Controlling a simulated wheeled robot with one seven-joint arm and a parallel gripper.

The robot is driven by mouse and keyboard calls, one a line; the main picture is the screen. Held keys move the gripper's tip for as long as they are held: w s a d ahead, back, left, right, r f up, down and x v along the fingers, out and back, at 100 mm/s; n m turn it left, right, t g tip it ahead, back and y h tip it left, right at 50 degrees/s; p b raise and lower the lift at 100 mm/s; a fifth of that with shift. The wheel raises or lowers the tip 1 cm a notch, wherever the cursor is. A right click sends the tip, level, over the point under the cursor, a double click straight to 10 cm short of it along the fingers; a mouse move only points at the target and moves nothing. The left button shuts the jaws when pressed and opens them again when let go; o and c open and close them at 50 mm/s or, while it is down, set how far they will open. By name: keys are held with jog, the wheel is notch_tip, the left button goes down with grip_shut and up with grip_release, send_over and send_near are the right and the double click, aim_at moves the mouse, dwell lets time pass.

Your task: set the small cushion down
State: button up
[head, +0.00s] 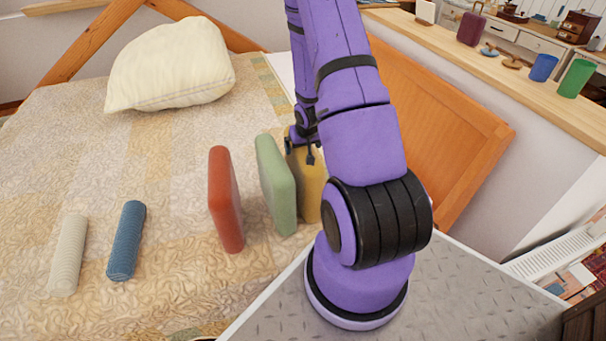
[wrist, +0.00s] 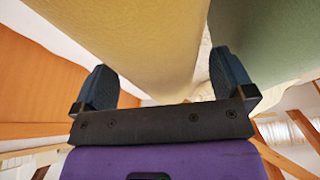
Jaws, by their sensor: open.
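A yellow small cushion (head: 312,190) stands upright on the bed, partly hidden behind my arm. My gripper (head: 302,152) is at its top edge, with the fingers pointing down. In the wrist view the yellow cushion (wrist: 145,45) lies between the two spread fingers of my gripper (wrist: 163,80), with a gap at the left finger. The right finger is close to the cushion, and I cannot tell whether it touches. A green cushion (head: 276,185) stands just left of the yellow one and shows beyond the right finger in the wrist view (wrist: 265,40).
A red cushion (head: 226,200) stands left of the green one. A blue roll (head: 126,240) and a cream roll (head: 69,255) lie on the quilted bed (head: 165,290). A white pillow (head: 170,65) lies behind. An orange wooden board (head: 440,120) rises at the right.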

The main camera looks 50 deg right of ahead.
jog(key=shift+f, duration=0.1)
dwell(0.3)
jog(key=c, duration=1.6)
